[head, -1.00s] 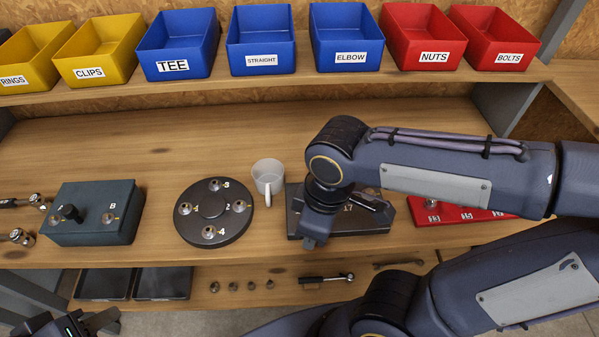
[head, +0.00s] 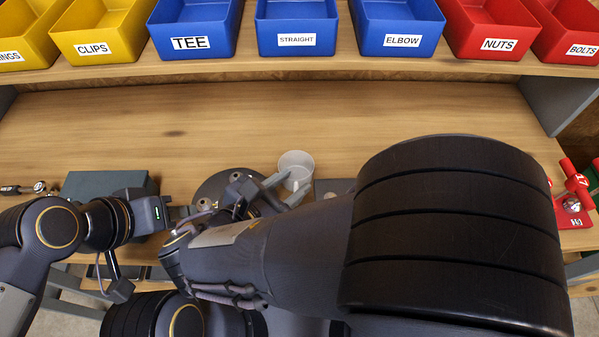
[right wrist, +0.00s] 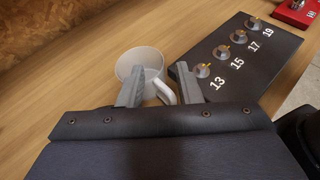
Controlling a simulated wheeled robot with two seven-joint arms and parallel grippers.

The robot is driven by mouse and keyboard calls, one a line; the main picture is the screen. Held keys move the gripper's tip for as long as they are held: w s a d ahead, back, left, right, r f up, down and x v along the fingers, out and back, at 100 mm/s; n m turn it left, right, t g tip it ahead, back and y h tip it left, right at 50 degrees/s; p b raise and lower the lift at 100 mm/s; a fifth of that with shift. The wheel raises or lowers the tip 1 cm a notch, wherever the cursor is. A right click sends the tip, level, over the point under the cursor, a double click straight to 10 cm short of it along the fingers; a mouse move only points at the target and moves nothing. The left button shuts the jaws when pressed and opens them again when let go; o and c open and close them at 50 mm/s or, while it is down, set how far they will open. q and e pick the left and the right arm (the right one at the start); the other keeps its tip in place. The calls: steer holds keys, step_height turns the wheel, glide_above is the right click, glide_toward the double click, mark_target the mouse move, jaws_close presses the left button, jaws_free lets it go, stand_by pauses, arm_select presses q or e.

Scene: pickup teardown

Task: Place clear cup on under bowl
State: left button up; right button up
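The pale cup (head: 297,162) stands upright on the bench in the head view. It also shows in the right wrist view (right wrist: 139,57), with its handle toward my gripper. My right gripper (head: 291,186) is at the cup's near side. In the right wrist view its fingers (right wrist: 158,82) are apart, with the handle between them; I cannot tell whether they touch it. My left gripper (head: 180,214) is low at the left, partly hidden by my right arm, and its opening is unclear. I see no bowl.
A round dark fixture (head: 213,188) is left of the cup, partly covered by my arm. A dark box (head: 105,184) is further left. Labelled bins (head: 296,40) line the shelf. The bench behind the cup is clear.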

steer(key=x, duration=0.5)
steer(key=shift+s+a+f, duration=0.1)
steer(key=shift+s+f, duration=0.05)
steer(key=shift+f, duration=0.2)
jaws_close()
